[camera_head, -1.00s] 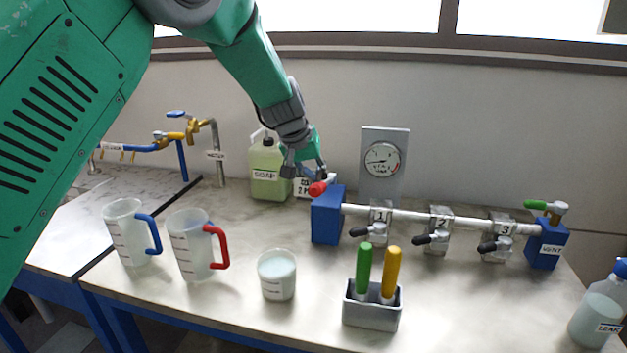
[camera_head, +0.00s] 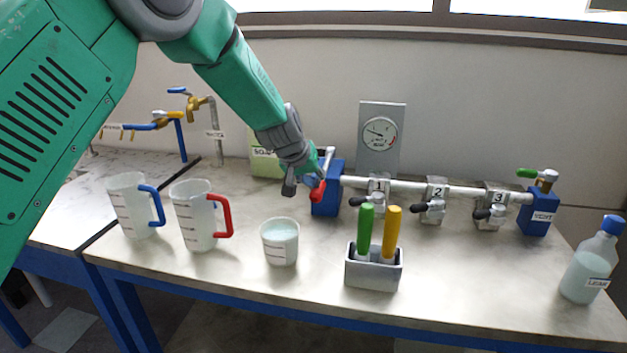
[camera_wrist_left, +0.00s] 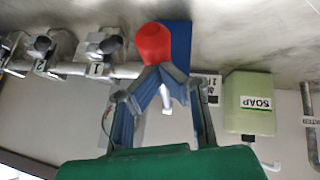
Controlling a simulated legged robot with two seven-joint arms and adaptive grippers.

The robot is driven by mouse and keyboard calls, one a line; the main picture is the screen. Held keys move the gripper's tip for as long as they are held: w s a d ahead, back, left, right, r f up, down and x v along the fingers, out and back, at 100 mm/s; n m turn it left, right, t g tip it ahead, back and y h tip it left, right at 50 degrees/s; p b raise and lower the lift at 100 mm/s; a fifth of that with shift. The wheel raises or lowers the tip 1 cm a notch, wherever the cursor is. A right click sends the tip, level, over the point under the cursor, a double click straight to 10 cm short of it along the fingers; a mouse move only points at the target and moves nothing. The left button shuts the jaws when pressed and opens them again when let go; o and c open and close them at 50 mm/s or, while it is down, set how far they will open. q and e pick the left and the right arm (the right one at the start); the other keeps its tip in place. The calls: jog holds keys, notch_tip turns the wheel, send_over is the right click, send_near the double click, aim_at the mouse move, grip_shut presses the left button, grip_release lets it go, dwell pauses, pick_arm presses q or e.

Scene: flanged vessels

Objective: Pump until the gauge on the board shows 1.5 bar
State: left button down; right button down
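The gauge (camera_head: 379,133) sits on a grey upright board (camera_head: 396,166); its needle points left and slightly up, and its numbers are too small to read. The blue pump block (camera_head: 327,203) stands at the left end of the pipe, with a red-ended lever (camera_head: 317,193) on its near left side. My left gripper (camera_head: 303,186) is at the red end. In the left wrist view its fingers (camera_wrist_left: 160,74) converge at the red end (camera_wrist_left: 154,43), apparently shut on it; the exact contact is partly hidden. My right gripper is not in view.
A pipe (camera_head: 408,187) with several black-handled valves runs right to a blue vent block (camera_head: 538,213). In front stand a grey holder (camera_head: 372,275) with green and yellow handles, a beaker (camera_head: 279,243) and two jugs (camera_head: 193,222). A soap can (camera_head: 264,163) stands behind; a leak bottle (camera_head: 590,265) at right.

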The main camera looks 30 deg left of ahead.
pick_arm(q)
jog(key=shift+s+f, duration=0.35)
jog(key=shift+f, duration=0.4)
jog(key=shift+r, duration=0.1)
jog(key=p+v, duration=0.3)
jog(key=v, duration=1)
jog(key=shift+r, duration=0.2)
jog(key=shift+a, duration=0.25)
jog(key=shift+d, duration=0.1)
jog(key=shift+s, duration=0.1)
